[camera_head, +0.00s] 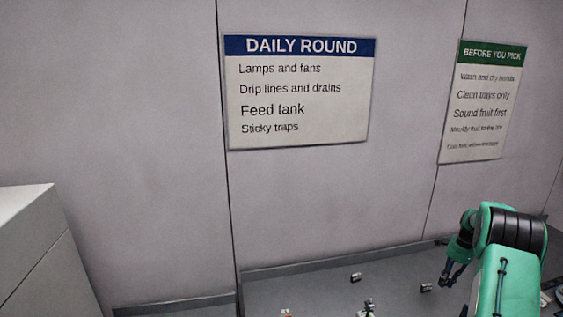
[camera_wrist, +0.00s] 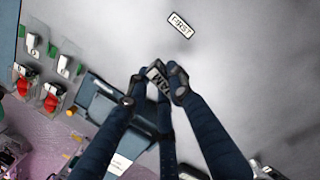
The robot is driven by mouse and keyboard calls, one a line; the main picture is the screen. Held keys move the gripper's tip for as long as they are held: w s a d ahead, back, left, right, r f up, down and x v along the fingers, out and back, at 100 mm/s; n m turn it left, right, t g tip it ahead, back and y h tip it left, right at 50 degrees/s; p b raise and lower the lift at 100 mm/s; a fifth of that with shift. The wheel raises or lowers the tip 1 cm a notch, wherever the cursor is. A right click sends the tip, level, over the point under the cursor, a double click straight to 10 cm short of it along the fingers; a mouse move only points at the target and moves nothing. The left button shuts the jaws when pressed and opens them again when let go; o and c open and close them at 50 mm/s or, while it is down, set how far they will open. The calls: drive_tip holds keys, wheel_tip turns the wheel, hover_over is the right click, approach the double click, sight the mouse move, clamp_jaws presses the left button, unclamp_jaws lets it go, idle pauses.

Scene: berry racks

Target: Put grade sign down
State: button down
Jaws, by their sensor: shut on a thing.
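In the wrist view my gripper (camera_wrist: 158,79) is shut on a small sign (camera_wrist: 155,73). The sign is a pale plate with dark letters that look like "JAM", partly covered by the fingers. Below it the dark blue fingers cross the picture. A second sign (camera_wrist: 180,25), white with a dark border and the word "FIRST", lies on the grey surface beyond my fingertips, apart from the held one. I cannot tell how high the held sign is above the surface.
In the wrist view, trays at left hold red berries (camera_wrist: 25,85) and white pieces (camera_wrist: 64,66). A blue-grey container (camera_wrist: 98,100) is beside my fingers. The grey surface (camera_wrist: 240,70) is clear at right. In the head view, a DAILY ROUND board (camera_head: 300,92) hangs on the wall.

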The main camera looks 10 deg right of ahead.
drive_tip(key=w+a+f+n+b, duration=0.1)
drive_tip(key=a+n, duration=0.4)
drive_tip(key=a, duration=0.9)
drive_tip(key=w+a+f+n+g+b, duration=0.1)
drive_tip(key=w+a+n, duration=0.3)
drive_tip(key=a, duration=1)
drive_tip(key=w+a+f+n+h+b, duration=0.1)
drive_tip(key=a+n, duration=0.4)
drive_tip(key=a, duration=1)
drive_tip(key=shift+w+n+g+b, duration=0.4)
drive_tip(key=shift+w+b, duration=0.25)
drive_tip(key=shift+b, duration=0.15)
drive_tip(key=s+a+n, duration=0.1)
drive_tip(key=a+n, duration=0.1)
drive_tip(key=a, duration=0.2)
drive_tip(key=s+a+n+b, duration=0.1)
drive_tip(key=s+a, duration=0.1)
drive_tip(key=a, duration=0.3)
drive_tip(key=s+a+f+n, duration=0.1)
drive_tip(key=a+n, duration=0.1)
drive_tip(key=a, duration=0.2)
drive_tip(key=shift+s+a+f+n+h, duration=0.1)
drive_tip(key=shift+s+a+n+h, duration=0.05)
drive_tip(key=shift+a+n+h, duration=0.2)
